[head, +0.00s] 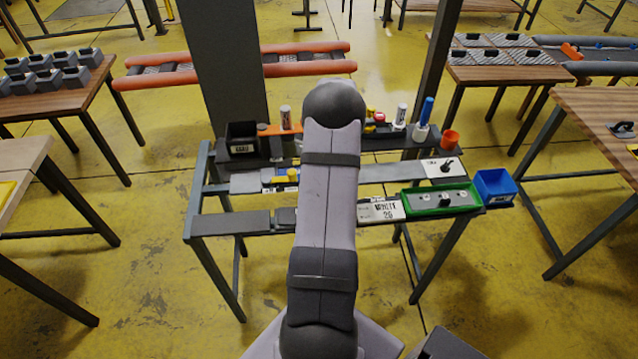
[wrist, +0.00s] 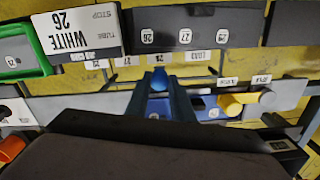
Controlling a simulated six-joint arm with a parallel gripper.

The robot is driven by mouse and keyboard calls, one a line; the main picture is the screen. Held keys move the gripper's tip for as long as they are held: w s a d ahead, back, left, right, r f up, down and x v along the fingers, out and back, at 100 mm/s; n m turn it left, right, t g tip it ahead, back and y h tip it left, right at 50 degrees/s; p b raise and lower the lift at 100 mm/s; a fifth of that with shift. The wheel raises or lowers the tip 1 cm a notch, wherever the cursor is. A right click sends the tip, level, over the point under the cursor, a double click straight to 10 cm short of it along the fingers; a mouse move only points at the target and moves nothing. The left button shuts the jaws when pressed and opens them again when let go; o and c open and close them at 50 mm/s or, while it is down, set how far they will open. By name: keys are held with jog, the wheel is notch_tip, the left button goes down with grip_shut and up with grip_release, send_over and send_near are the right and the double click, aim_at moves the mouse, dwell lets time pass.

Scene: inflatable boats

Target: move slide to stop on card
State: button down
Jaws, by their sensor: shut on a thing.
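The card (head: 381,210), printed WHITE 26 with STOP and TUBE, lies on the near rail of the bench. It also shows at upper left in the wrist view (wrist: 80,32). A blue slide with a yellow knob sits on the middle rail, left of my arm in the head view (head: 281,182) and right of my fingers in the wrist view (wrist: 205,106). My gripper (wrist: 162,84) is over the middle rail, shut on a blue upright part that appears to belong to the slide. The fingers hide where it joins. In the head view my arm hides the gripper.
A dark plate (wrist: 190,35) with numbered tags, 26 to 28, lies beside the card. A green tray (head: 440,201) and a blue bin (head: 494,187) stand at the right end. A black bin (head: 241,140), an orange cup (head: 449,139) and several tubes line the back.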

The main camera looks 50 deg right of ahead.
jog(key=c, duration=1.5)
grip_release()
jog(key=shift+c, duration=0.2)
jog(key=shift+r+b, duration=1.25)
jog(key=shift+r, duration=2.45)
jog(key=shift+w, duration=0.1)
